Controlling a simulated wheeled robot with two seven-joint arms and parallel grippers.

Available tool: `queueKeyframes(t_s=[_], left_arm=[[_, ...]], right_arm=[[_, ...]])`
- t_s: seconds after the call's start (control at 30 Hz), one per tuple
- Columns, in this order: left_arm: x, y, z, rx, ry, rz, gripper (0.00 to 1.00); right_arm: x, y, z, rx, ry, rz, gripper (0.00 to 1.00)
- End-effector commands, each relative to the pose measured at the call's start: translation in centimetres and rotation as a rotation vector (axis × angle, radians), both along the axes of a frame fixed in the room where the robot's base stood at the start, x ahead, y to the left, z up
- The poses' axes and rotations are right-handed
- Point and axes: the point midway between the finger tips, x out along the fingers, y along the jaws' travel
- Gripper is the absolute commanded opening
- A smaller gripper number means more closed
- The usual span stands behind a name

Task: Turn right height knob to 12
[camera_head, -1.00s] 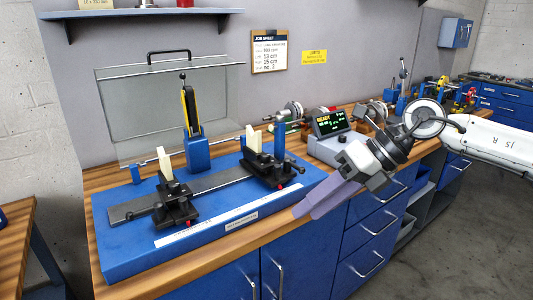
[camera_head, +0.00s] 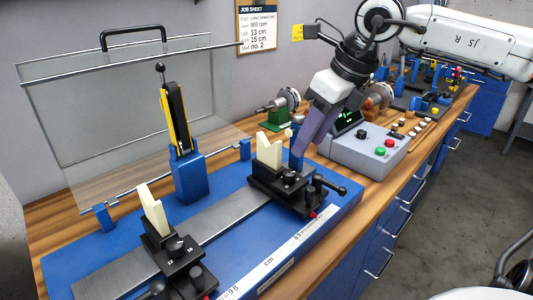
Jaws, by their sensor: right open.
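The right support (camera_head: 268,190) is a black carriage with a cream V-block (camera_head: 270,152) on the blue balancing base (camera_head: 225,205). A black knob (camera_head: 288,178) sits on top of this carriage; any numbers beside it are too small to read. My right gripper (camera_head: 303,152) points down just behind and above the knob, beside the blue post. Its purple-grey fingers look apart from the knob, and it is open with nothing seen between them. The left support (camera_head: 170,262) has a similar cream V-block and a knob. My left gripper is not in view.
A grey control box (camera_head: 368,150) with coloured buttons stands right of the base. A black clamp lever (camera_head: 330,185) sticks out at the right carriage. A clear guard (camera_head: 120,110) and a blue post with a yellow-black arm (camera_head: 175,120) stand behind. The job sheet (camera_head: 257,28) hangs on the wall.

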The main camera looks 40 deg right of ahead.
Motion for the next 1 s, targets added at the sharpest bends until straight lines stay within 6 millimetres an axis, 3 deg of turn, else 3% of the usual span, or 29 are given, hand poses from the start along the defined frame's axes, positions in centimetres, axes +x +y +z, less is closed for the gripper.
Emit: queueKeyframes(t_s=[0.17, 0.6, 1.0], left_arm=[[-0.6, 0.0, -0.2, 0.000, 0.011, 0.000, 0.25], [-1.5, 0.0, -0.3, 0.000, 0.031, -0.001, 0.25], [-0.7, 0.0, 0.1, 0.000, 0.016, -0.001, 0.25]], right_arm=[[0.4, 0.1, -1.2, 0.003, 0.004, 0.000, 0.42], [3.0, 0.5, -7.9, 0.000, 0.006, 0.000, 0.42], [3.8, 0.6, -9.6, 0.002, 0.000, 0.001, 0.42]])
